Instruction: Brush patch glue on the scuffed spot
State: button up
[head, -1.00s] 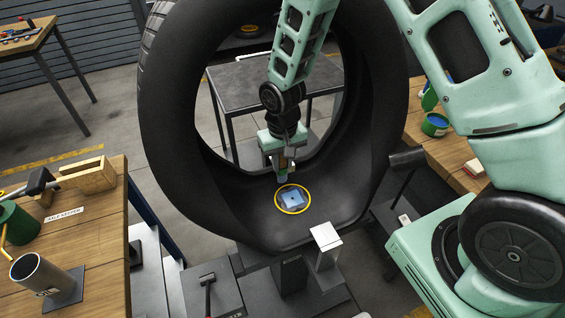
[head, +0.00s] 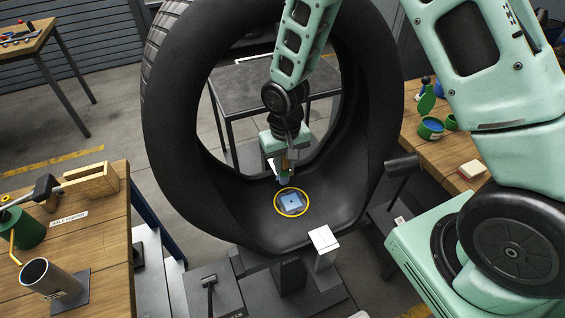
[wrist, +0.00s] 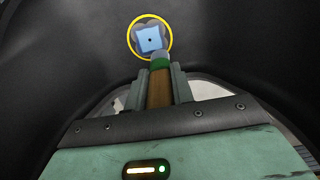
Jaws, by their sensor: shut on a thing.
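The scuffed spot (wrist: 138,48) is a grey patch on the tyre's inner wall, inside a yellow ring (wrist: 130,46). A light blue square (wrist: 149,39) with a dark dot covers most of it; the ring and square also show in the head view (head: 291,202). My gripper (wrist: 160,84) is shut on a brush (wrist: 160,90) with a wooden handle and green collar; my gripper also shows in the head view (head: 284,166). The brush tip is at the ring's near edge in the wrist view. I cannot tell whether it touches the rubber.
The black tyre (head: 172,130) stands upright around my forearm. A right bench holds an open green tin (head: 431,128) with blue inside and a small pale block (head: 472,169). A left bench (head: 100,250) holds a grey cylinder (head: 50,280) and a wooden block (head: 92,180).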

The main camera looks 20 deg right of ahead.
aim_at(284, 177)
jog(key=shift+s+f+b, duration=0.2)
jog(key=shift+f+b, duration=0.6)
jog(key=shift+s+f+b, duration=0.25)
jog(key=shift+f+b, duration=0.5)
jog(key=shift+f, duration=0.05)
jog(key=shift+s+f+b, duration=0.2)
jog(key=shift+f+b, duration=0.6)
